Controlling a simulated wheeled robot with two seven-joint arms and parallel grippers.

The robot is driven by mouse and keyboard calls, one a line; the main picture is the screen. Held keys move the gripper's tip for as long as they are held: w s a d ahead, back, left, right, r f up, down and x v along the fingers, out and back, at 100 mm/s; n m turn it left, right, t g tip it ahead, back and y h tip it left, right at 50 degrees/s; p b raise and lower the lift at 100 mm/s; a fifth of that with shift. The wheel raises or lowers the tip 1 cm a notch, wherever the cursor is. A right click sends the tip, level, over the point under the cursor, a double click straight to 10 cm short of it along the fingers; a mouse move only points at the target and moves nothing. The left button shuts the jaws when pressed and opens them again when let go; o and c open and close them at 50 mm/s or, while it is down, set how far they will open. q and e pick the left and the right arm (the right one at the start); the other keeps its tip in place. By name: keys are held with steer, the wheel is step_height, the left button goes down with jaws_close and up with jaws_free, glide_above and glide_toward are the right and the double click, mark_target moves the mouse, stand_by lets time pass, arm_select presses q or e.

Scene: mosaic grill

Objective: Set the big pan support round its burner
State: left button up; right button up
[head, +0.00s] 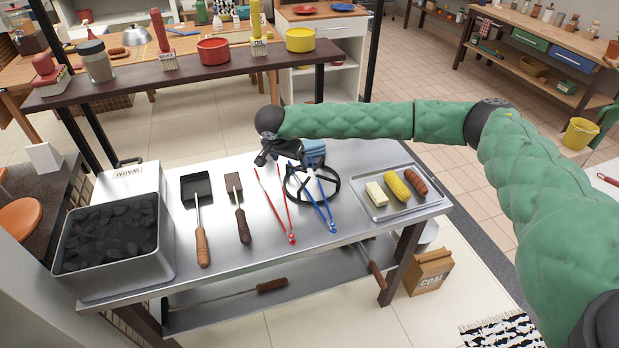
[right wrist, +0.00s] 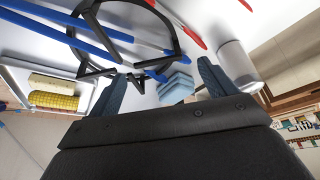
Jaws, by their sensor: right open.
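The pan support, a black ring with inward prongs (head: 304,201), is on the steel table at its middle. It overlaps the blue tongs (head: 326,205). In the right wrist view the ring (right wrist: 172,32) shows beyond my fingers, apart from them. My right gripper (right wrist: 158,88) is open and empty, with its two fingers spread. In the head view it hangs just behind and left of the ring, partly hidden by its own wrist. A light blue folded block (head: 313,147) is close behind the ring. I cannot make out a burner. My left gripper is out of view.
Red tongs (head: 288,225), a brush (head: 238,205) and a shovel (head: 199,220) lie left of the ring. A coal bin (head: 165,235) stands at the left end. A food tray (head: 409,206) lies at the right.

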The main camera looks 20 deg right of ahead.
mark_target(296, 168)
steer(key=x, duration=0.3)
steer(key=shift+s+d, duration=0.1)
steer(key=shift+d, duration=0.1)
steer(key=b+x, duration=0.1)
steer(key=x, duration=0.3)
steer(key=shift+d, duration=0.2)
steer(key=shift+d+f, duration=0.1)
steer(key=shift+f, duration=0.2)
steer(key=shift+r, duration=0.1)
steer(key=c, duration=1.1)
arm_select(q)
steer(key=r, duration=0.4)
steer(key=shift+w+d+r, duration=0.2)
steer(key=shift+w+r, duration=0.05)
